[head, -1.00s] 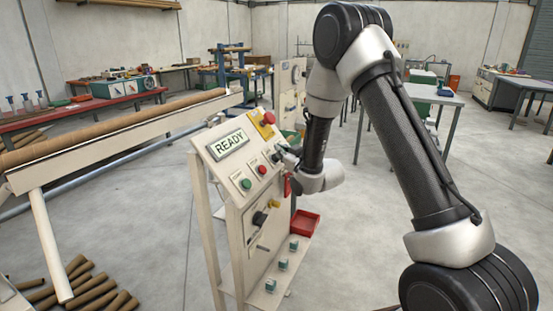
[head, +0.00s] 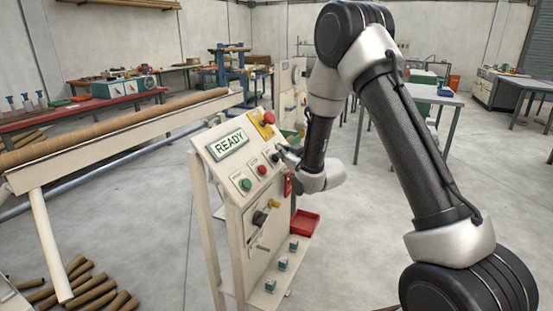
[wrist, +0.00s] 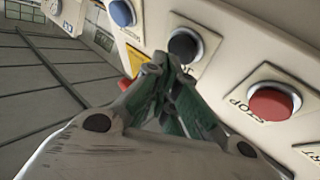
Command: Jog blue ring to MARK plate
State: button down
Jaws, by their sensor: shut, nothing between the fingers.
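My gripper (wrist: 165,65) is shut and empty, with its fingertips at the black button (wrist: 184,46) on the control panel; contact cannot be told. In the head view my gripper (head: 281,150) is at the panel's right edge. The blue button (wrist: 121,13) is beyond the black one, and the red STOP button (wrist: 270,103) is to the right. The panel's display (head: 228,144) reads READY. I cannot make out a blue ring or a MARK plate in either view.
The control stand (head: 240,220) carries a green button (head: 245,184) and a yellow-backed red emergency button (head: 268,118). A long brown tube (head: 120,117) lies along the winder at left.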

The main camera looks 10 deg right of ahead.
jog(key=shift+s+d+r, duration=0.15)
jog(key=shift+d+r, duration=0.05)
jog(key=shift+r, duration=0.05)
jog(key=shift+s+d+r, duration=0.6)
jog(key=shift+d+r, duration=0.2)
jog(key=shift+s+d+r, duration=0.55)
jog(key=shift+d+r, duration=0.2)
jog(key=shift+r, duration=0.05)
dwell(0.3)
